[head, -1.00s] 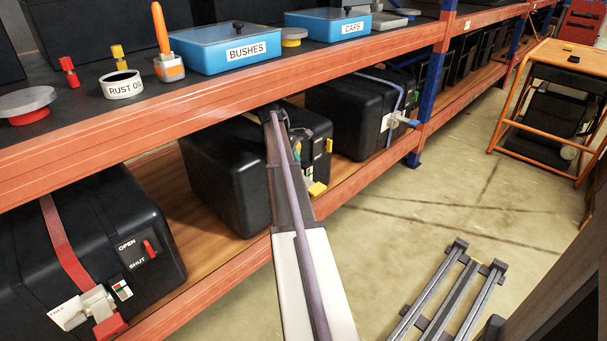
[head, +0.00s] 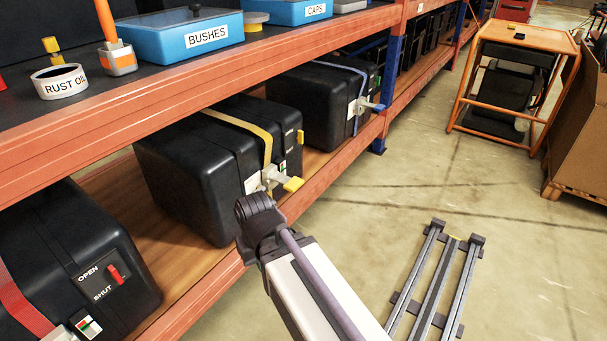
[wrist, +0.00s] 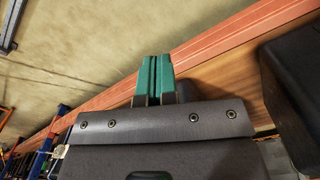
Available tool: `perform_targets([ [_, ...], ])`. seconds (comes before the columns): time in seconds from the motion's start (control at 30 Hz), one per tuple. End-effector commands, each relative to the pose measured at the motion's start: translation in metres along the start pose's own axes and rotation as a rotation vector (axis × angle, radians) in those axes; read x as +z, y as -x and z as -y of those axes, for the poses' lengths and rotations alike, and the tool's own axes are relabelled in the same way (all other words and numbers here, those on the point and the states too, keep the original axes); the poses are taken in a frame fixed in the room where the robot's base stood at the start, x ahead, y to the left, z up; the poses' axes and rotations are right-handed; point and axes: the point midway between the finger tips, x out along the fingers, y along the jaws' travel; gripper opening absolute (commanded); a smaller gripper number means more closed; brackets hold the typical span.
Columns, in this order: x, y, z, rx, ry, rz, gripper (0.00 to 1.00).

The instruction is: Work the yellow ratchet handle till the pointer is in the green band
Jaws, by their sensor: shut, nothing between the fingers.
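The yellow ratchet handle (head: 293,184) sticks out from a grey ratchet (head: 271,176) on the front of the middle black case (head: 185,160). A yellow strap (head: 263,133) runs over that case into the ratchet. A small gauge plate (head: 283,166) with coloured bands sits beside it; its pointer is too small to read. My gripper (wrist: 153,78) shows in the wrist view, its green fingers shut together and empty, over the shelf edge. The yellow handle is not recognisable there. In the head view my arm covers the area just below the ratchet, and the gripper is hidden.
An orange shelf beam (head: 180,82) runs above the cases. A red-strapped case (head: 75,250) stands left and a blue-strapped case (head: 320,105) right. A dark case (wrist: 293,85) lies close right in the wrist view. A rail frame (head: 432,285) lies on open floor.

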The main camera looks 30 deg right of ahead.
Motion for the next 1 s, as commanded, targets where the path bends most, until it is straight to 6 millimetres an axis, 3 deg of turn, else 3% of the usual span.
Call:
perform_targets([
  [0.37, -0.002, 0.001, -0.002, 0.002, 0.0, 0.001, 0.0],
  [0.53, -0.013, 0.009, -0.019, 0.002, -0.041, 0.001, 0.0],
  [0.77, -0.098, 0.022, -0.074, 0.017, -0.071, 0.005, 0.0],
  [1.0, -0.191, 0.033, -0.146, 0.042, 0.161, 0.025, 0.0],
])
